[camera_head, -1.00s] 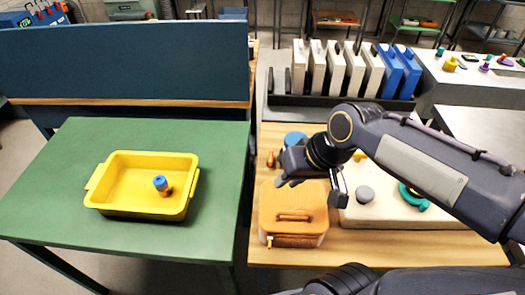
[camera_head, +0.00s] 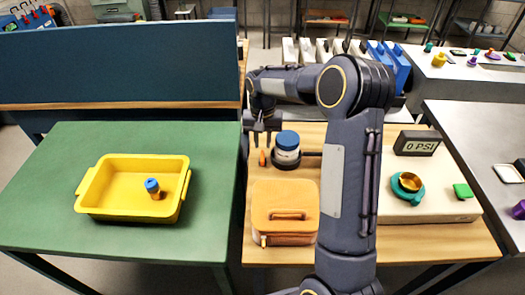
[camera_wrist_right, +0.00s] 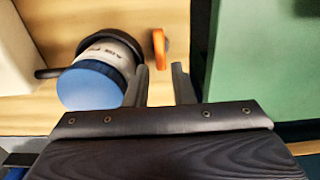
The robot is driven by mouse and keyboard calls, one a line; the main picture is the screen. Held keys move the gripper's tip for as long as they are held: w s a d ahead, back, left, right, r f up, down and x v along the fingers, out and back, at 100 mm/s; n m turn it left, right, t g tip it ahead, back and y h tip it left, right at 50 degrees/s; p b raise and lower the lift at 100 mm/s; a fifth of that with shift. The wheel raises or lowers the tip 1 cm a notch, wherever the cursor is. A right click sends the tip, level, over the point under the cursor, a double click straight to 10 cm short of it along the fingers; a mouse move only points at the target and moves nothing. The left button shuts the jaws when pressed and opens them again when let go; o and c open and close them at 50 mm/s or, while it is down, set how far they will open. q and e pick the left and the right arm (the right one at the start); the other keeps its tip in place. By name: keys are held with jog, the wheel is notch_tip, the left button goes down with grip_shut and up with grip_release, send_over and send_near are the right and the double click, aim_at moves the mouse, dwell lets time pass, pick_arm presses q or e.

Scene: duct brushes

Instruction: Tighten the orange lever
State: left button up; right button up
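The orange lever (camera_head: 262,158) is small and stands just left of the canister in the head view. In the right wrist view the lever (camera_wrist_right: 159,48) lies ahead of the fingertips, in line with the gap between them. The canister (camera_head: 287,150) is white with a blue cap, and a dark ring with an arm surrounds it. The canister also shows in the right wrist view (camera_wrist_right: 110,58). My right gripper (camera_head: 262,140) is open and empty, pointing down above the lever; its two fingers (camera_wrist_right: 161,80) are apart, the left one beside the canister. My left gripper is not in view.
An orange case (camera_head: 284,222) stands in front of the canister. A pale box with a gauge reading 0 PSI (camera_head: 417,147) and a teal-ringed part (camera_head: 407,187) is at right. A yellow tray (camera_head: 128,208) sits on the green table (camera_head: 60,190).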

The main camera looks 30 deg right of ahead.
aim_at(262, 154)
jog(key=shift+f, duration=2.4)
grip_shut()
